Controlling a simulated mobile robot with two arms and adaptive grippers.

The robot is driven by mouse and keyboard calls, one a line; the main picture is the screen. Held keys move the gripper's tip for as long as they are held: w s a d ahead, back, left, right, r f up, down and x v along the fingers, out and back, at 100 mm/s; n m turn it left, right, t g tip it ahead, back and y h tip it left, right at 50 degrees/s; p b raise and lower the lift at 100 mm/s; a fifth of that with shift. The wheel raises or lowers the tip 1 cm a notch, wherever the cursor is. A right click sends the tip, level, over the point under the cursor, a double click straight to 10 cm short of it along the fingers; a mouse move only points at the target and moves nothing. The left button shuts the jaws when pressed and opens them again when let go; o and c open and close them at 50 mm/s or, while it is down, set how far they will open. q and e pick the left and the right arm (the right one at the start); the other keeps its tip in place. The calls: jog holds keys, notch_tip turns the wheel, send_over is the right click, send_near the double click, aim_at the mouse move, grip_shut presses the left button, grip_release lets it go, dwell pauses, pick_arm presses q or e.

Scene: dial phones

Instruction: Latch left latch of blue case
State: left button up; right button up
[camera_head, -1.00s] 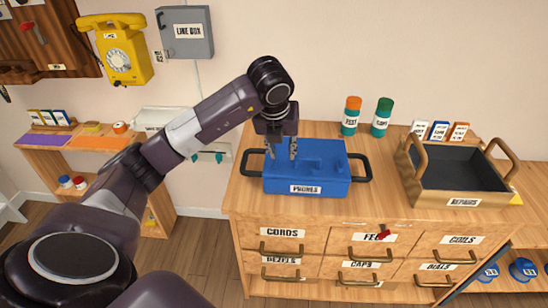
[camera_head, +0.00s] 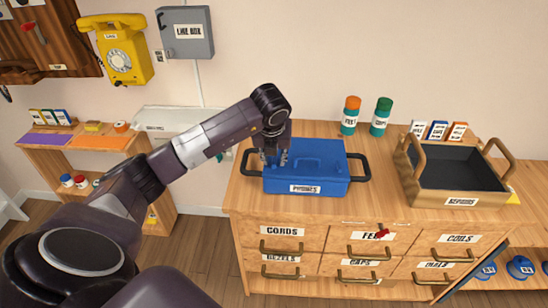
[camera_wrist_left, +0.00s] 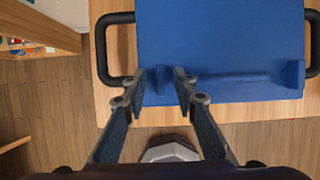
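The blue case (camera_head: 325,177), labelled PHONES, sits on the wooden cabinet top with its lid down. A black handle stands out at each side. My left gripper (camera_head: 274,159) points down over the left part of the lid. In the left wrist view my left gripper (camera_wrist_left: 160,80) has its two fingers apart, one on each side of a small blue upright part (camera_wrist_left: 160,77) of the blue case (camera_wrist_left: 220,40). I cannot tell whether the fingers touch it, or whether this part is the left latch. My right gripper is in no view.
An open tray (camera_head: 464,198) with raised handles stands right of the case. An orange-capped bottle (camera_head: 350,117) and a green-capped bottle (camera_head: 381,118) stand behind it. Cabinet drawers (camera_head: 282,239) lie below. Bare tabletop shows between case and tray.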

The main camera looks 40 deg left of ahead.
pick_arm(q)
grip_shut()
jog(key=m+h+b, duration=0.1)
jog(key=m+b, duration=0.2)
jog(key=shift+a+f+t, duration=0.1)
jog(key=shift+f+t, duration=0.05)
jog(key=shift+t, duration=0.15)
jog(key=shift+a+m+h+b, duration=0.1)
jog(key=shift+m+h+b, duration=0.55)
jog(key=shift+m, duration=0.55)
jog(key=m+b, duration=0.1)
jog(key=m, duration=0.1)
jog(key=shift+m+h, duration=0.3)
jog(key=shift+h, duration=0.05)
jog(key=m, duration=0.1)
jog(key=m+h, duration=0.1)
jog(key=m, duration=0.1)
jog(key=shift+a+r+m, duration=0.1)
jog(key=shift+r+m, duration=0.1)
jog(key=shift+m, duration=0.1)
jog(key=m+h, duration=0.1)
jog(key=m, duration=0.1)
jog(key=m+g+h, duration=0.1)
jog(key=m, duration=0.1)
jog(key=shift+w+m, duration=0.15)
jog(key=shift+m, duration=0.25)
jog(key=shift+a+m+g, duration=0.1)
jog(key=shift+m+g, duration=0.4)
jog(key=shift+m, duration=0.3)
